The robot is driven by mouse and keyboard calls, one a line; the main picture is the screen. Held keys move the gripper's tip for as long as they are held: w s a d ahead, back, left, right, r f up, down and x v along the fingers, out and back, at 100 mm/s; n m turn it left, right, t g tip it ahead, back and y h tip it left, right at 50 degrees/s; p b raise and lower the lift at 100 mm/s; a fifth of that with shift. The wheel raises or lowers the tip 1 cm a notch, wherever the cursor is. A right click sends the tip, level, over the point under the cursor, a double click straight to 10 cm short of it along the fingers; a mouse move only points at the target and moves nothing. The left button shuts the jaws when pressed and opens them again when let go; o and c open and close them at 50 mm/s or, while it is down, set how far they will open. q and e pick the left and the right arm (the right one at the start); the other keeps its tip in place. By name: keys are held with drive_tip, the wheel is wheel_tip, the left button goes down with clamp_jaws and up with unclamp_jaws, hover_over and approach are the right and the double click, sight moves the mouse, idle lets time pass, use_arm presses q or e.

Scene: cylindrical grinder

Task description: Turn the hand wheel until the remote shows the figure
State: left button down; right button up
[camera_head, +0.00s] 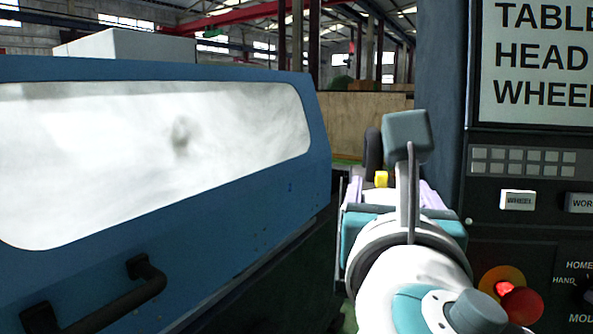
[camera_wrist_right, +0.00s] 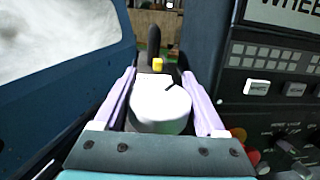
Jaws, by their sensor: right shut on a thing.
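A white round knob with a dark mark on its top, which looks like the hand wheel (camera_wrist_right: 160,108), shows in the right wrist view between the two lilac fingers of my right gripper (camera_wrist_right: 160,82). The gripper is shut on it, one finger on each side. A small yellow block (camera_wrist_right: 157,64) and a dark upright piece (camera_wrist_right: 154,38) stand just beyond the wheel. I cannot make out the remote's figure. My left gripper is not in view.
A blue machine cover (camera_head: 200,220) with a cloudy window and a black handle (camera_head: 100,300) stands close on the left. On the right is a dark control panel (camera_head: 480,180) with a sign, buttons and a red knob (camera_head: 520,305). The gap between them is narrow.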

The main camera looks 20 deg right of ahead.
drive_tip(key=shift+s+d+m+g+h, duration=0.1)
drive_tip(key=shift+d+m+g+h, duration=0.05)
drive_tip(key=shift+m+g+h, duration=0.95)
drive_tip(key=shift+s+d+m+g+h, duration=0.15)
drive_tip(key=shift+m+g+h, duration=0.55)
drive_tip(key=shift+h, duration=0.3)
drive_tip(key=shift+s+d+m+g+h+b, duration=0.2)
drive_tip(key=shift+m+g+h, duration=0.5)
drive_tip(key=shift+m+g, duration=0.35)
drive_tip(key=shift+s+d+m+g+h+b, duration=0.15)
drive_tip(key=shift+m+g+h, duration=0.6)
drive_tip(key=shift+g, duration=0.5)
drive_tip(key=shift+g, duration=0.3)
drive_tip(key=o, duration=1.3)
